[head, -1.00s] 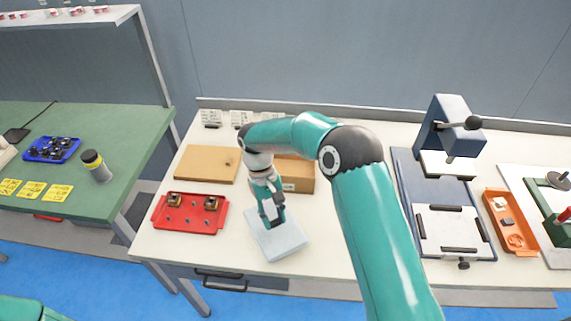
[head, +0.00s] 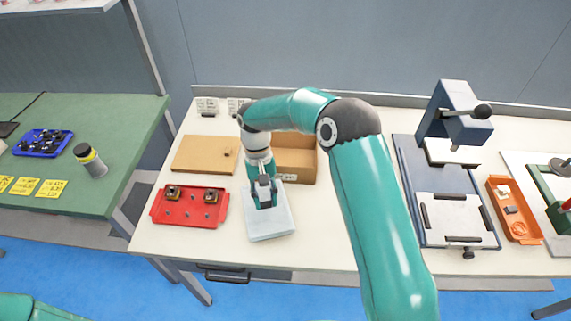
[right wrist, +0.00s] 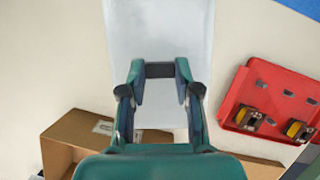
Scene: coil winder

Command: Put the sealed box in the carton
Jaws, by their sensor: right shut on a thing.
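The sealed box (head: 270,226) is a flat, pale blue-white block at the front of the bench, right of the red tray. My right gripper (head: 264,201) is shut on it from above, and in the right wrist view the fingers (right wrist: 160,72) grip the pale box (right wrist: 160,35). I cannot tell whether the box is clear of the bench top. The carton (head: 296,163) is an open brown cardboard box just behind the sealed box, partly hidden by my right arm. Its edge also shows in the right wrist view (right wrist: 75,132). My left gripper is out of view.
The red tray (head: 160,213) with small parts lies left of the box. A brown board (head: 204,154) lies behind that tray. A press-like fixture (head: 455,215) and an orange tray (head: 497,204) stand to the right. Bare bench lies between the box and the fixture.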

